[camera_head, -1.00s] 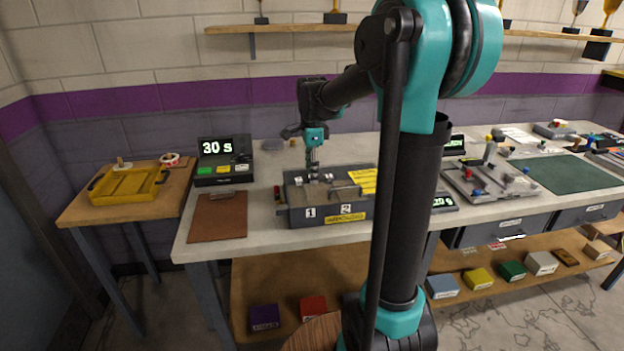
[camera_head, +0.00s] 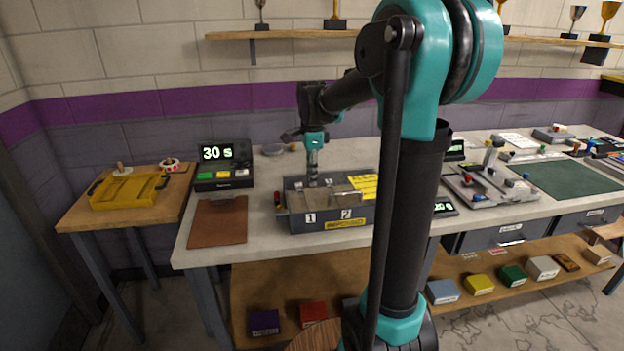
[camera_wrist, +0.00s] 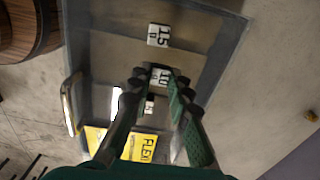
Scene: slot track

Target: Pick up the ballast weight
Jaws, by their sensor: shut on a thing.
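My gripper (camera_head: 312,180) reaches down into the grey box (camera_head: 297,222) on the workbench. In the wrist view its two fingers (camera_wrist: 159,80) are shut on a small ballast weight (camera_wrist: 161,75) with a white label reading 10. Most of its body is hidden between the fingers. Another label reading 15 (camera_wrist: 158,35) lies further up inside the same box, and a smaller label (camera_wrist: 150,104) shows below, between the fingers. In the head view the weight itself is hidden by the gripper and box wall.
A yellow tray (camera_head: 130,190) is on the side table. My arm blocks part of the bench.

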